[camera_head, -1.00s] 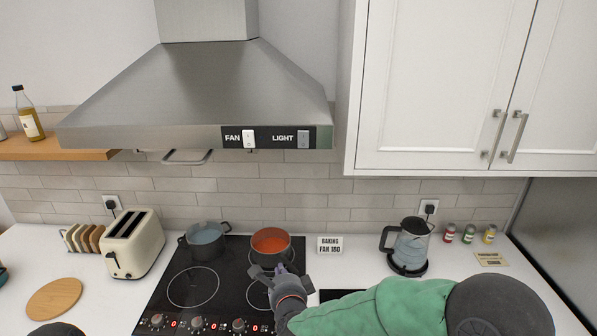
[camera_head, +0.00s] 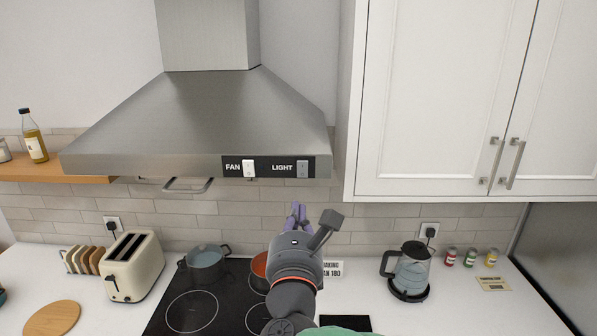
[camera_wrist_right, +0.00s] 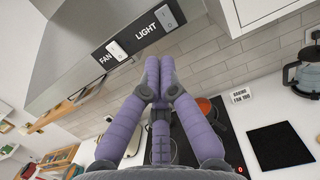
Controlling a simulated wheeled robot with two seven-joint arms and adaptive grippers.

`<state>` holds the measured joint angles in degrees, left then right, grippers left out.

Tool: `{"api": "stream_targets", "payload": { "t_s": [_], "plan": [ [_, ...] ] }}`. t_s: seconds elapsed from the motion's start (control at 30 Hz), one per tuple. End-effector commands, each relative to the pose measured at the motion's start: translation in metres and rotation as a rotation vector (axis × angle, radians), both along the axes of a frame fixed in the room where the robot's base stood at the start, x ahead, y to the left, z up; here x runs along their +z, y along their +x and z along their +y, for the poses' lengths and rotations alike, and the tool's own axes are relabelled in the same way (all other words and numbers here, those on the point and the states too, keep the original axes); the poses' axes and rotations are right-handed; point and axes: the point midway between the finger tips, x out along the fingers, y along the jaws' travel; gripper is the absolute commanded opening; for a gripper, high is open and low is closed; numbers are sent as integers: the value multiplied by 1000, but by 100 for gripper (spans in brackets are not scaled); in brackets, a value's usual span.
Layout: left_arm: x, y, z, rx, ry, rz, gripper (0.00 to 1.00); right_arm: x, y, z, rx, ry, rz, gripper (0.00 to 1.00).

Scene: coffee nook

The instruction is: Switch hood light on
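The steel range hood (camera_head: 195,120) hangs over the cooktop. Its front panel has a white FAN switch (camera_head: 249,169) and a grey LIGHT switch (camera_head: 302,169) with its label beside it. The LIGHT switch also shows at the top of the right wrist view (camera_wrist_right: 166,18). My right gripper (camera_head: 298,211) is raised in front of the backsplash, below the hood panel and apart from the switch. In the right wrist view its purple fingers (camera_wrist_right: 152,82) come together at the tips with nothing between them. My left gripper is not in view.
A toaster (camera_head: 133,265) and kettle (camera_head: 411,270) flank the cooktop (camera_head: 195,312). White cabinets (camera_head: 440,100) hang right of the hood.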

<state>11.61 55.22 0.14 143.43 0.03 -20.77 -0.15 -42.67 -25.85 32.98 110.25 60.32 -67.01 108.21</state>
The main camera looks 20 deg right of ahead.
Motion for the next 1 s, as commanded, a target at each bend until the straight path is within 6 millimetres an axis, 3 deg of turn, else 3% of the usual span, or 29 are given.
{"api": "stream_targets", "payload": {
  "t_s": [0.27,0.47,1.0],
  "plan": [
    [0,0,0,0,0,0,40,0,1,0,1,-3,1,0],
    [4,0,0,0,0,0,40,2,16,-5,-2,-6,3,0],
    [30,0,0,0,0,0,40,16,108,-31,-2,-6,4,0]
  ]
}}
